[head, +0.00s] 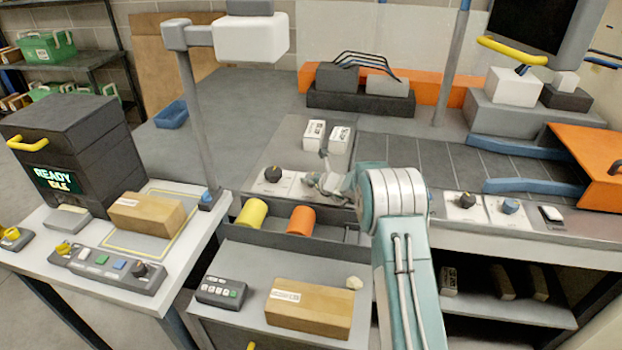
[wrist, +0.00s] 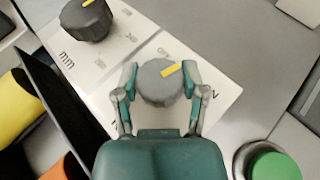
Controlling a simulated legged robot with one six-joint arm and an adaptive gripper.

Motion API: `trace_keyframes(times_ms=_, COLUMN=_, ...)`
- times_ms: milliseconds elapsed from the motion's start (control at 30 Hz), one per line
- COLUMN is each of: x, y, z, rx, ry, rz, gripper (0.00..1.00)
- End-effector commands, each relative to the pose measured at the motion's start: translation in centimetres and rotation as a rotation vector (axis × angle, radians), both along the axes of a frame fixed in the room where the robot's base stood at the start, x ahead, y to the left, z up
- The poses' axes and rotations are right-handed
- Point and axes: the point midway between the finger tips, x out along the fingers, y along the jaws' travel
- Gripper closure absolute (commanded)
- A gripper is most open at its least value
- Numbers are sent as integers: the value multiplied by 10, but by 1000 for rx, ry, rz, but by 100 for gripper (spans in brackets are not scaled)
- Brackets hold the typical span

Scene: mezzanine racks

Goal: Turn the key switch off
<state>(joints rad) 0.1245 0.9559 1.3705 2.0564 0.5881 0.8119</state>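In the wrist view a grey round switch knob (wrist: 158,88) with a yellow mark sits on a white label plate (wrist: 95,62). "OFF" is printed above it, and a partly hidden word ending in "N" is at its right. The yellow mark points up and right, between the two words. My gripper (wrist: 160,82) has one finger on each side of the knob, both appearing to touch it. In the head view my gripper (head: 326,182) is low over the grey console (head: 285,148); the knob is hidden there.
A green button (wrist: 273,166) is at lower right. A yellow cylinder (head: 252,213) and an orange cylinder (head: 301,220) lie in the tray in front of the console.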

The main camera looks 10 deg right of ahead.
Motion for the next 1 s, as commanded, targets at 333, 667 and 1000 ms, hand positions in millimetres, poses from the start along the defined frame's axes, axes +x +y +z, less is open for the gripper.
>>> trace_keyframes(times_ms=333, x=-1, y=0, z=0, rx=0, ry=0, rz=0, gripper=10)
trace_keyframes(times_ms=667, x=-9, y=-5, z=5, rx=0, ry=0, rz=-1, gripper=10)
trace_keyframes(times_ms=1000, x=-61, y=-29, z=29, rx=0, ry=0, rz=-2, gripper=10)
